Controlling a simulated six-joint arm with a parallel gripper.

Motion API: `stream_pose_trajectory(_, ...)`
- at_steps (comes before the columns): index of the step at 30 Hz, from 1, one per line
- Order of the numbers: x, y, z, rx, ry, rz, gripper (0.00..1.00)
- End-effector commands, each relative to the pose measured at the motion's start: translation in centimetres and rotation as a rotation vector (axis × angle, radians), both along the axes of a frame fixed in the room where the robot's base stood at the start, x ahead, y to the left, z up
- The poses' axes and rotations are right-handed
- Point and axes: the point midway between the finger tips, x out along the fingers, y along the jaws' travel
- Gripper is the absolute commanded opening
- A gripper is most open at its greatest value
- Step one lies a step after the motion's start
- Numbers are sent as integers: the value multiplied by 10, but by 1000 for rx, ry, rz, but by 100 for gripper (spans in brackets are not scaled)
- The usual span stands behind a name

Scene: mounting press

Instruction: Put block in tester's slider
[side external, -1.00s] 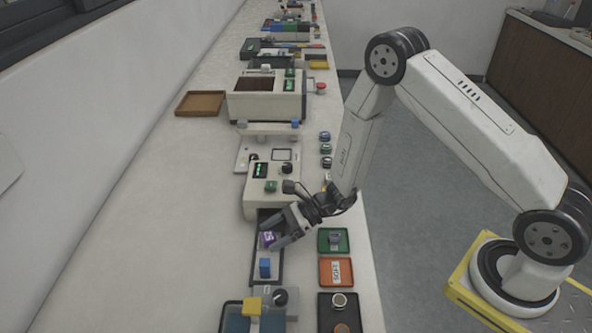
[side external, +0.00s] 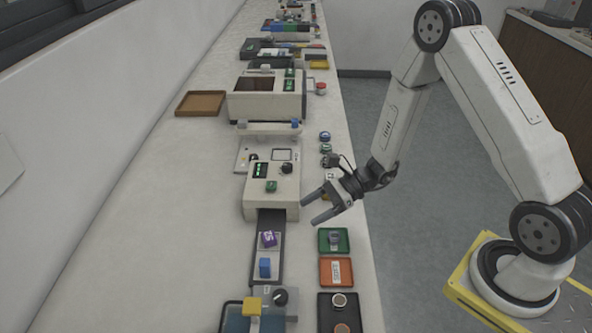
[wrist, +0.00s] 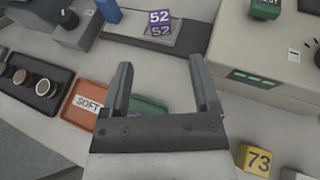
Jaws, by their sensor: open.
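A purple block (side external: 269,239) marked with a number sits on the light plate of the dark slider (side external: 281,275), which extends from the front of the tester (side external: 285,204). In the wrist view the block (wrist: 160,22) reads 52 and rests on the slider plate, clear of my fingers. My gripper (side external: 310,211) is open and empty, to the right of the slider and above the bench. Its two spread fingers (wrist: 160,70) show with nothing between them. A blue upright piece (side external: 265,267) stands at the slider's near end.
Right of the slider lie a green tray (side external: 322,248), an orange tray (side external: 337,284) marked SOFT and a black tray (side external: 325,318) holding round pucks. A yellow block marked 73 (wrist: 257,160) stands near the gripper. The bench left of the slider is clear.

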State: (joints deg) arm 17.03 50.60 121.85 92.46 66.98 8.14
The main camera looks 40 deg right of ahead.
Motion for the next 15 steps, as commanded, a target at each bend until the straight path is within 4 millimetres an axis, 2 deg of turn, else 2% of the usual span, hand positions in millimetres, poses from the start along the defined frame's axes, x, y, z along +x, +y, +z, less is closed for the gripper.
stream_pose_trajectory(6, -4, -10, 5, 0, 0, 0, 78)
stream_pose_trajectory(15, -5, -11, 5, 0, 0, 1, 78)
